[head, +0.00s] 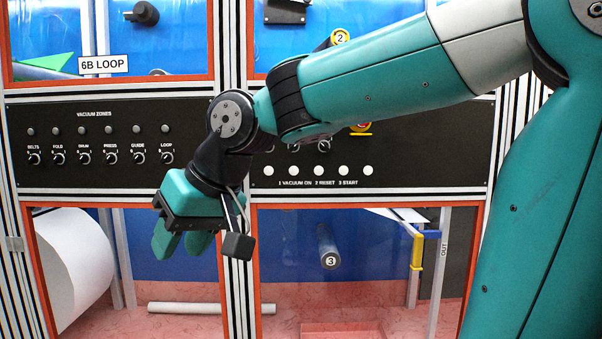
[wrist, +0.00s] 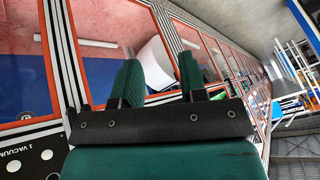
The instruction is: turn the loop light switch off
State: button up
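The vacuum zones panel (head: 95,147) is black, with a row of small knobs, each under a round grey lamp. The knob labelled LOOP (head: 167,157) is the rightmost of this row, just left of my wrist. Its lamp (head: 165,129) looks grey; the knob's exact setting is too small to tell. No switch labelled as a light shows. My gripper (head: 182,243) hangs below the panel, fingers pointing down, below and a little right of the LOOP knob. In the wrist view its two green fingers (wrist: 160,78) stand apart with nothing between them.
A sign reading 6B LOOP (head: 103,64) is above the panel. A second control panel (head: 430,165) on the right is partly hidden by my arm. Red-framed windows lie below, showing a white roll (head: 75,265) and a roller marked 3 (head: 327,247). A striped post (head: 238,290) stands beside my gripper.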

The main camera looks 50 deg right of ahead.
jog(key=w+d+r+m+t+h+b, duration=0.1)
jog(key=w+d+m+t+h+b, duration=0.15)
jog(key=d, duration=0.35)
jog(key=w+d+r+m+t+h+b, duration=0.1)
jog(key=w+d+r+m+t+b, duration=0.2)
jog(key=d, duration=0.4)
jog(key=s+d+r+m+t+h+b, duration=0.1)
jog(key=s+d+r+m+h+b, duration=0.3)
jog(key=d, duration=0.4)
jog(key=s+d+r+m+t+h+b, duration=0.1)
jog(key=s+d+r+m+h+b, duration=0.25)
jog(key=d+r+m+b, duration=0.35)
jog(key=f+p+x, duration=0.1)
jog(key=p+x, duration=0.9)
jog(key=x, duration=0.8)
jog(key=shift+d, duration=0.45)
jog(key=shift+f+n+g, duration=0.1)
jog(key=shift+n+g, duration=0.15)
jog(key=c, duration=0.7)
